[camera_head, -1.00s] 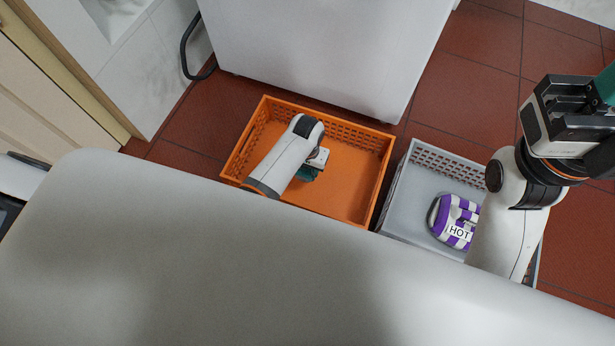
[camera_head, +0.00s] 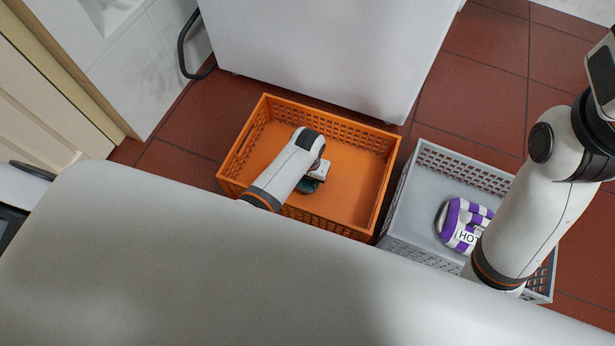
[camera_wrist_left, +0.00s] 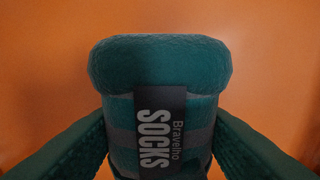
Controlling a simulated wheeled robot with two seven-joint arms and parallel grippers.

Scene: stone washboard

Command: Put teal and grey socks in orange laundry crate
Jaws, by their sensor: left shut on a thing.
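The teal and grey socks (camera_wrist_left: 160,62) are a rolled bundle with a dark label reading "Bravelho SOCKS" in the left wrist view. My left gripper (camera_head: 312,182) reaches down inside the orange laundry crate (camera_head: 385,180). It is shut on the socks, with one dark teal finger on each side of the roll. Orange surface fills the background behind the socks. In the head view my left arm mostly hides them, and I cannot tell whether they touch the crate floor. My right arm is at the right edge of the head view; its fingertips are out of frame.
A white appliance (camera_head: 320,50) stands behind the crates. The orange crate's right side is bare.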

